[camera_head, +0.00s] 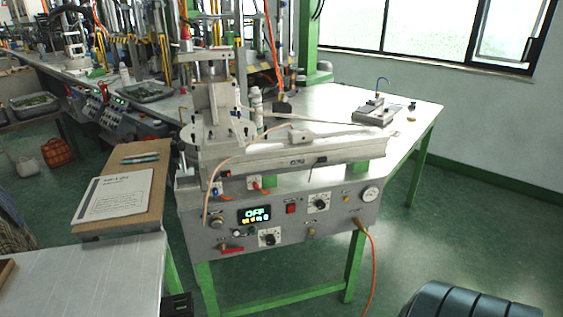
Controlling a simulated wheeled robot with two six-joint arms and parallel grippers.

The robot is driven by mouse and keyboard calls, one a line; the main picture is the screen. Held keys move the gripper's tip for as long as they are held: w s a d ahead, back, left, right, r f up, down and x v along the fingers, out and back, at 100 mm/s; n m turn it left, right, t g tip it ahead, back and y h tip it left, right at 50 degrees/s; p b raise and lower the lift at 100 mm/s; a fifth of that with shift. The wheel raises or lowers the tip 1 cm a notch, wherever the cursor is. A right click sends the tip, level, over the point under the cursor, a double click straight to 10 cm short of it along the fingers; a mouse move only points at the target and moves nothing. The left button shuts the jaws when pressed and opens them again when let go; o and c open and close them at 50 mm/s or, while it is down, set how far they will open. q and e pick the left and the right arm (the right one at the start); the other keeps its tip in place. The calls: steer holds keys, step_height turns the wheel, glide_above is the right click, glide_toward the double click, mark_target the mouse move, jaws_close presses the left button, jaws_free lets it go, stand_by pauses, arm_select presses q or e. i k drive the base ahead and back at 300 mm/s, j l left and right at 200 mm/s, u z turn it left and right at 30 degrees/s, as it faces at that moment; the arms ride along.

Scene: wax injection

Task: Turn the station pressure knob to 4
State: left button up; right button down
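The station's grey front panel (290,236) faces me. It carries two black knobs on white dial plates. The upper knob (319,202) sits right of a red switch (291,209), and the lower knob (269,237) sits below the display. The scale numbers and labels are too small to read, so I cannot tell which knob sets pressure or where either points. A round white gauge (370,193) is at the panel's right end. The display (254,214) reads OFF in green. I see neither of my grippers clearly, and nothing touches the knobs.
A red lever (231,249) is at lower left of the panel. An orange hose (373,262) hangs from its right side. A clipboard with paper (117,194) lies on the left. A dark ribbed object (470,301) fills the lower right. Floor right of the station is clear.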

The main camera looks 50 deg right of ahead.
mark_target(270, 240)
steer(key=z, duration=1.6)
steer(key=i+l+z, duration=0.25)
steer(key=l+z, duration=0.25)
steer(key=l, duration=0.15)
